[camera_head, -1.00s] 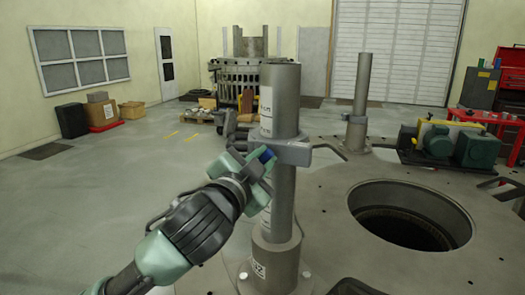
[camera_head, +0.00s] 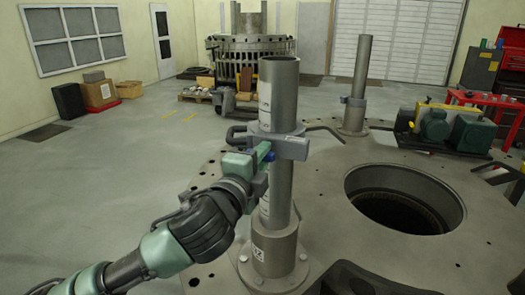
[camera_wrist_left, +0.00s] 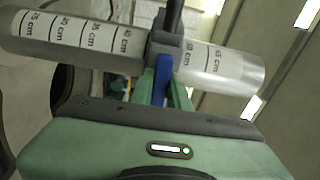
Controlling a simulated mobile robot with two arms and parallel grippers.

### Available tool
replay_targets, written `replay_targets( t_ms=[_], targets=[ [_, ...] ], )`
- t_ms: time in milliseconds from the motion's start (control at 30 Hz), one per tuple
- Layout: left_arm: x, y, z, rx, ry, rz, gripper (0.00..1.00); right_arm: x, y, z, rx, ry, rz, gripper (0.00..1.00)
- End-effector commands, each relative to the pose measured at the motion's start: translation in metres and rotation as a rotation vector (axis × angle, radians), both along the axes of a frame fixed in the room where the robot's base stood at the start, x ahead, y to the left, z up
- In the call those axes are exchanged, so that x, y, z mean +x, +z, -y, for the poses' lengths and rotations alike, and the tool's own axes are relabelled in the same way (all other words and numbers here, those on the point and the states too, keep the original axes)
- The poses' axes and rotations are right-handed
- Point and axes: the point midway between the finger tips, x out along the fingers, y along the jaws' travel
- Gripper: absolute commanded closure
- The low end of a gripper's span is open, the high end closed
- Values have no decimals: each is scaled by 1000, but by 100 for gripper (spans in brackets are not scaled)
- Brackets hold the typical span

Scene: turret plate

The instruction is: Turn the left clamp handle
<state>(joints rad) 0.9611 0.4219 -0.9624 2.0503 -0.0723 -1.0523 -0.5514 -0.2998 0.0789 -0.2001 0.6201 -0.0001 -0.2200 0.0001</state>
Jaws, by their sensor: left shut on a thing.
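The left clamp (camera_head: 285,145) is a grey collar around a tall metal post (camera_head: 280,195). Bar handles stick out from it on both sides. Its blue handle (camera_head: 269,155) is at the collar's near side. My left gripper (camera_head: 264,157) reaches it from the lower left and is shut on it. In the left wrist view the blue handle (camera_wrist_left: 161,80) stands between my green fingers, against the grey clamp (camera_wrist_left: 170,48). The fingers hide part of the handle. My right gripper is not in view.
The post stands on a round metal plate with a large open hole (camera_head: 405,205) to the right. A second post with a clamp (camera_head: 353,102) stands farther back. A green motor unit (camera_head: 450,128) is at the right. Boxes (camera_head: 99,94) sit by the left wall.

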Motion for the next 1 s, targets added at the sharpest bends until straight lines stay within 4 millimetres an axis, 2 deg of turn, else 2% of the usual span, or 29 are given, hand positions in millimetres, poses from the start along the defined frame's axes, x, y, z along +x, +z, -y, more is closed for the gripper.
replay_targets(
  t_ms=[667, 700, 767, 1000],
  targets=[
    [0, -1, 0, 56, 0, 22, 100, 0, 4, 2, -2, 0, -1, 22],
    [0, -1, 0, 57, 0, 22, 75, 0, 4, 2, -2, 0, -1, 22],
    [0, -1, 0, 56, 0, 22, 62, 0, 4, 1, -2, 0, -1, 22],
    [0, -1, 0, 54, 0, 21, 62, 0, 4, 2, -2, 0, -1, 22]
  ],
)
